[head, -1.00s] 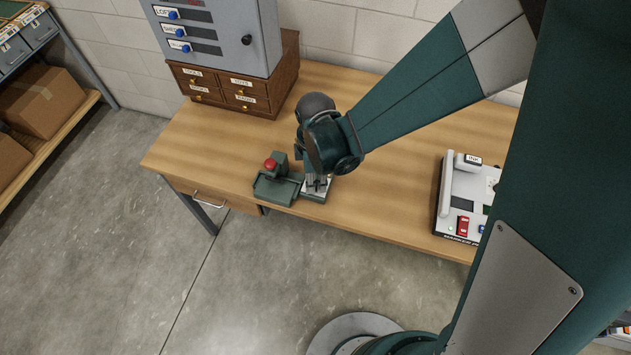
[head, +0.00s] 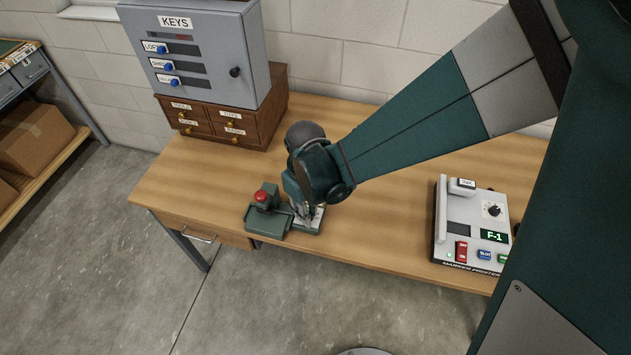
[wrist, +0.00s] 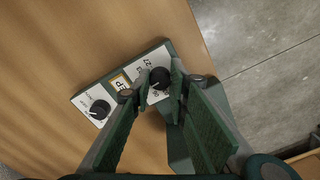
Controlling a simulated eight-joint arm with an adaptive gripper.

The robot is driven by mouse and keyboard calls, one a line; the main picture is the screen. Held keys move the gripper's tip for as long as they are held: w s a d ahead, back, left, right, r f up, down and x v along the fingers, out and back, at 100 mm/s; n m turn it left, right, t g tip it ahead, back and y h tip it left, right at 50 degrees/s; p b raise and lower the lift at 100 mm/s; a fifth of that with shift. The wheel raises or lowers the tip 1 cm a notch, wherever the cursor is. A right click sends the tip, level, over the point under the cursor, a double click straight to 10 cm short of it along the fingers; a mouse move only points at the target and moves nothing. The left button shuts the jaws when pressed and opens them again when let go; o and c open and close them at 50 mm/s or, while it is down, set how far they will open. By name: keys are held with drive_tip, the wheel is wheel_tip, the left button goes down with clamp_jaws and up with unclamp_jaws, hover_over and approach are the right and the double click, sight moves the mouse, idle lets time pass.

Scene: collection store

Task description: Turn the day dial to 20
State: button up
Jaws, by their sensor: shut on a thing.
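A small green stamping device (head: 268,222) with a red knob on top stands near the front edge of the wooden desk. Its white-faced part (head: 318,214) lies under my gripper (head: 304,214). In the wrist view, that face carries two black dials and a small framed letter window (wrist: 120,82) between them. My gripper (wrist: 163,82) is shut on the dial (wrist: 160,77) nearer the desk edge, one finger on each side. The other dial (wrist: 100,109) is free, to the left. Markings around the dials are too small to read surely, so I cannot tell the held dial's setting.
A marker printer (head: 453,233) showing F-1 stands at the desk's right. A grey key cabinet (head: 205,28) sits on a wooden drawer unit (head: 222,122) at the back left. The desk (head: 390,235) is clear between device and printer.

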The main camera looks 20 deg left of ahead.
drive_tip(key=shift+m, duration=1.9)
drive_tip(key=o, duration=0.9)
